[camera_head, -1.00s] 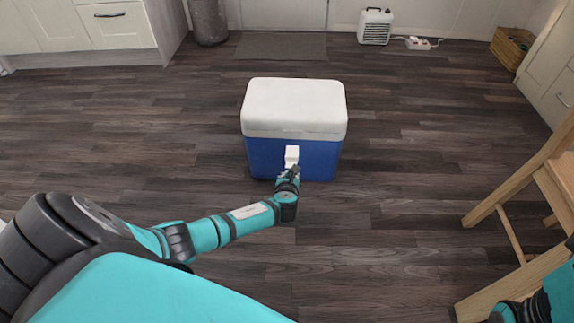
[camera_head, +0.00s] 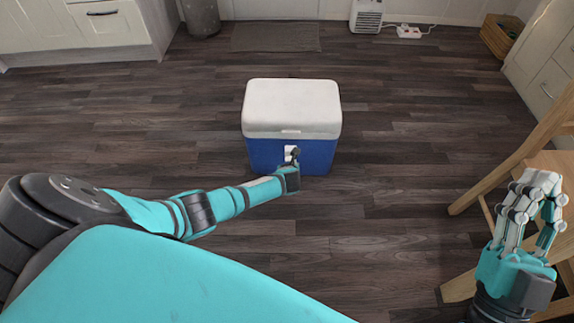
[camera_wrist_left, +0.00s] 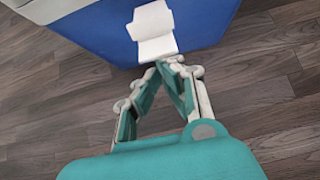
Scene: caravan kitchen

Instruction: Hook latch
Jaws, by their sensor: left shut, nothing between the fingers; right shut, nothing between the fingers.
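A cooler with a white lid (camera_head: 291,105) and a blue body (camera_head: 265,155) stands closed on the floor, in the middle of the head view. Its white latch (camera_head: 289,152) is on the front face, below the lid. In the wrist view the latch (camera_wrist_left: 153,28) hangs down the blue front as a jointed white strip. My left gripper (camera_head: 295,156) is at the front of the cooler, partly over the latch. Its fingertips (camera_wrist_left: 167,66) meet just below the latch's lower end; I cannot tell if they touch it. My right gripper (camera_head: 538,190) is shut and empty at the right, away from the cooler.
A wooden chair (camera_head: 500,165) stands at the right, near my right gripper. A grey mat (camera_head: 276,37), a bin (camera_head: 202,17), a white heater (camera_head: 366,15) and a crate (camera_head: 500,37) are at the back. The floor around the cooler is clear.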

